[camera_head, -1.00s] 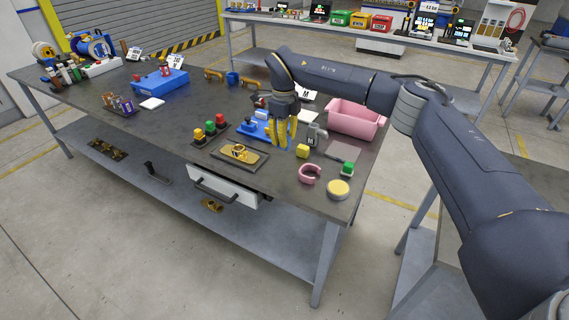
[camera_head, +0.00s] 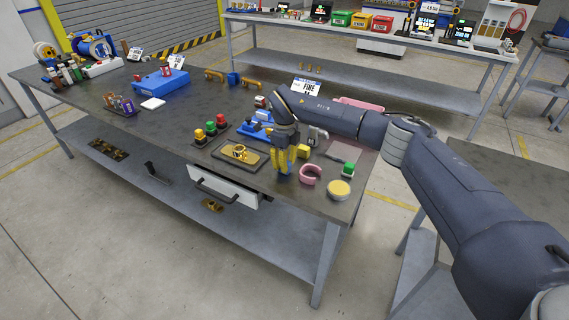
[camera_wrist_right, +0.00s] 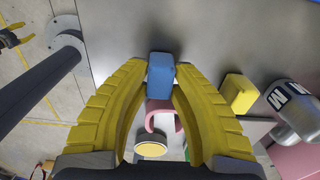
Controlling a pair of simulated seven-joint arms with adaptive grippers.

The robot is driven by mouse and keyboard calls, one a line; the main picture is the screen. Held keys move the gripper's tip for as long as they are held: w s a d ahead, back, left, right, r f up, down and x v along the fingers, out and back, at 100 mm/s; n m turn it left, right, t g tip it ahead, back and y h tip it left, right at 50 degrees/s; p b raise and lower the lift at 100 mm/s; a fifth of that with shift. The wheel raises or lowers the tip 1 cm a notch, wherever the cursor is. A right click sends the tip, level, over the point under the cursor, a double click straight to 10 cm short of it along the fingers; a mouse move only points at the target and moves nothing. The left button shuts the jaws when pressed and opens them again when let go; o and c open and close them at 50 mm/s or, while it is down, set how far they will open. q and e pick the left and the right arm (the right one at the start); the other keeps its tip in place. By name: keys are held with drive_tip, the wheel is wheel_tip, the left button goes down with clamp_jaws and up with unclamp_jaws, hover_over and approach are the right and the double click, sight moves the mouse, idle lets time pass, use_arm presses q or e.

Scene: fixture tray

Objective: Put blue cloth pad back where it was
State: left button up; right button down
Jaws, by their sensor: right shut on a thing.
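The blue cloth pad (camera_wrist_right: 160,78) is a small, rounded blue block between the yellow fingertips of my right gripper (camera_wrist_right: 160,88) in the right wrist view. The gripper is shut on it. In the head view my right gripper (camera_head: 285,176) hangs over the bench near its front edge, left of the pink ring (camera_head: 311,174). The fingers hide most of the pad there. A yellow claw that looks like my left gripper (camera_wrist_right: 12,38) shows at the upper left edge of the wrist view; its opening is unclear.
A yellow cube (camera_head: 304,151) stands just behind my right gripper. A yellow disc (camera_head: 340,189), a green-topped button (camera_head: 347,170) and a grey mat (camera_head: 344,151) lie to the right. A tray with a brass part (camera_head: 240,153) lies left, above the open drawer (camera_head: 222,186). My arm partly covers the pink bin (camera_head: 360,104).

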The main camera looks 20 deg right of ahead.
drive_tip(key=shift+f, duration=0.2)
drive_tip(key=c, duration=1.2)
unclamp_jaws()
